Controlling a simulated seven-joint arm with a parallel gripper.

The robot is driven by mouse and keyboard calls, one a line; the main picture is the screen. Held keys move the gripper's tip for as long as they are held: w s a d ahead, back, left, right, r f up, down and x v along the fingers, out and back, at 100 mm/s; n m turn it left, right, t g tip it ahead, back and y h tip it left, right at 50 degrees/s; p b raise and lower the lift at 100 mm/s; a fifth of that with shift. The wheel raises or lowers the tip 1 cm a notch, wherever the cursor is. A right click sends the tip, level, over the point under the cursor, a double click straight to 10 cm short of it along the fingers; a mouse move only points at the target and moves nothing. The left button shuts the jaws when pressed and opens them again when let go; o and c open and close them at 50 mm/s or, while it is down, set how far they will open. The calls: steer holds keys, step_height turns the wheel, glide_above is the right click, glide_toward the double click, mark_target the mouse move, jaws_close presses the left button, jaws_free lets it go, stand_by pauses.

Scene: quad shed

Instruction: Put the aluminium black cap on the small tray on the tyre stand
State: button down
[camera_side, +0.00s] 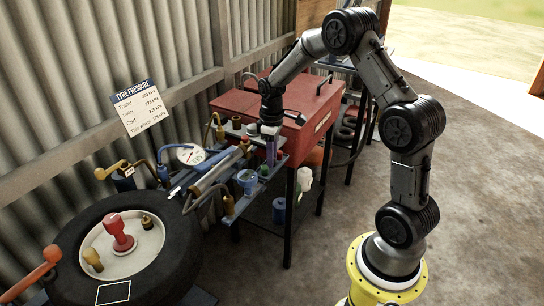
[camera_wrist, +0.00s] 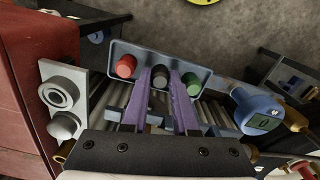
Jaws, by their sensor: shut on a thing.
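My gripper (camera_wrist: 163,78) has two purple fingers closed on a dark grey-black cap (camera_wrist: 160,77) in the wrist view. The cap sits between a red cap (camera_wrist: 125,66) and a green cap (camera_wrist: 191,82) along a blue holder (camera_wrist: 146,53). I cannot tell whether it still touches the holder. In the side view my gripper (camera_side: 271,152) points down over the rack, and the held cap is too small to make out.
The tyre's pale hub (camera_side: 125,262) carries a red knob (camera_side: 118,232) and brass fittings. A round gauge (camera_side: 190,155), hoses and a blue digital gauge (camera_wrist: 258,112) crowd the rack. A red cabinet (camera_side: 300,105) stands behind it. The floor (camera_side: 310,260) at right is clear.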

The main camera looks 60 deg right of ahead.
steer(key=shift+f, duration=0.15)
steer(key=c, duration=1)
jaws_free()
step_height(320, 180, up, 12)
steer(key=s+a+r+m+t, duration=0.1)
steer(key=s+a+r+t, duration=0.2)
steer(key=s+a+r, duration=0.7)
steer(key=s+a+f+t, duration=0.1)
steer(key=s+a, duration=0.1)
steer(key=s, duration=0.2)
steer(key=s+a+f+m, duration=0.1)
steer(key=s+a, duration=0.2)
steer(key=s, duration=0.1)
steer(key=s+a+f+t, duration=0.1)
steer(key=s+a, duration=0.1)
steer(key=s, duration=0.2)
steer(key=shift+s+a+f+t, duration=0.1)
steer(key=shift+s+a+t, duration=0.15)
steer(key=shift+s+t, duration=0.05)
